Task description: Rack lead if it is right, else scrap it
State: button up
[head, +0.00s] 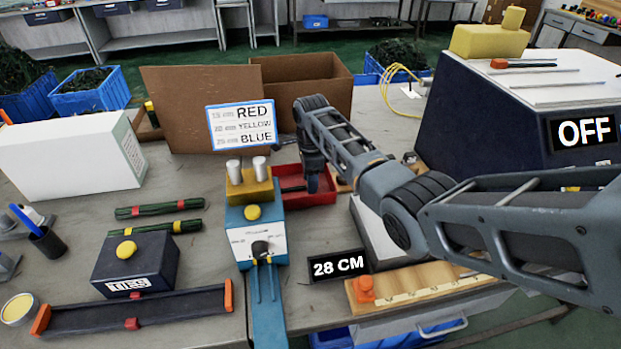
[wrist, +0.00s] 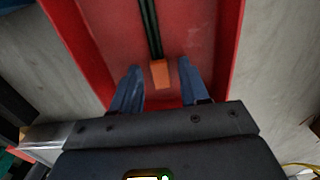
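In the wrist view a dark lead (wrist: 151,28) with an orange end (wrist: 160,74) lies in a red tray (wrist: 80,35). My gripper (wrist: 160,82) is open, with one blue finger on each side of the orange end and gaps between. In the head view my gripper (head: 313,183) reaches down into the red tray (head: 318,198); the arm hides part of the tray, and the lead is not clear there. A sign (head: 241,125) pairs lengths with RED, YELLOW and BLUE; the numbers are faint. A black sign (head: 338,265) reads 28 CM.
A wooden board (head: 432,278) with an orange block lies at front right. A blue-and-white device (head: 256,238) stands left of the tray. Two banded green bundles (head: 160,208), a TIES box (head: 135,265) and a dark trough (head: 135,312) are left. A large machine (head: 500,125) shows OFF.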

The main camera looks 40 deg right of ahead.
jog(key=shift+o, duration=0.3)
jog(key=shift+r, duration=3.9)
jog(key=shift+f, duration=0.1)
